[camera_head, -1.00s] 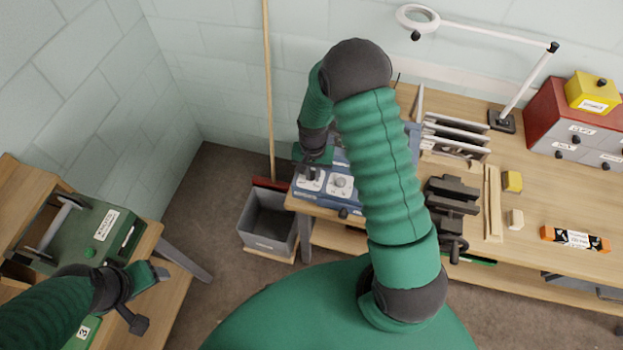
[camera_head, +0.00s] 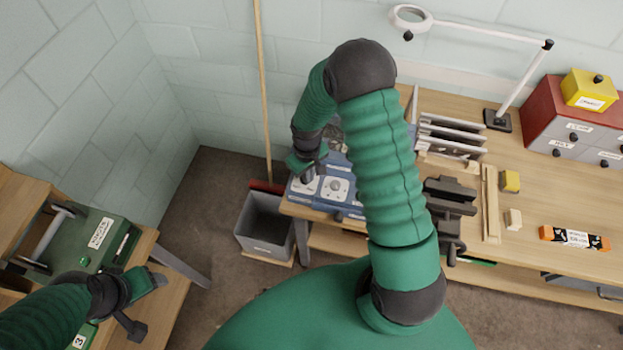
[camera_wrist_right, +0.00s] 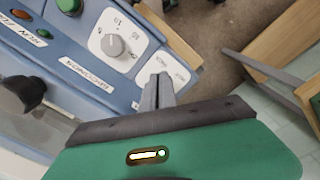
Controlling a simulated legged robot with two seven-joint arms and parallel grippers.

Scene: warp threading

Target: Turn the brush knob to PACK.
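A blue control console (camera_head: 318,200) stands at the left end of the bench, with two white dial plates. The left plate (camera_head: 303,187) lies under my right gripper (camera_head: 309,174). In the right wrist view this plate (camera_wrist_right: 182,74) carries small labels, too small to read surely. My right gripper's fingers (camera_wrist_right: 157,88) are close together over its middle and hide any knob there; whether they pinch it I cannot tell. A second plate (camera_wrist_right: 97,27) has a grey knob (camera_wrist_right: 113,45) and number marks. My left gripper (camera_head: 155,280) is by the green machine, far from the console; its fingers are unclear.
A grey bin (camera_head: 265,228) stands on the floor left of the console, with a wooden pole (camera_head: 263,90) behind it. The green machine (camera_head: 95,240) is at left. In the wrist view a black knob (camera_wrist_right: 22,93) and green button (camera_wrist_right: 68,5) are on the console.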

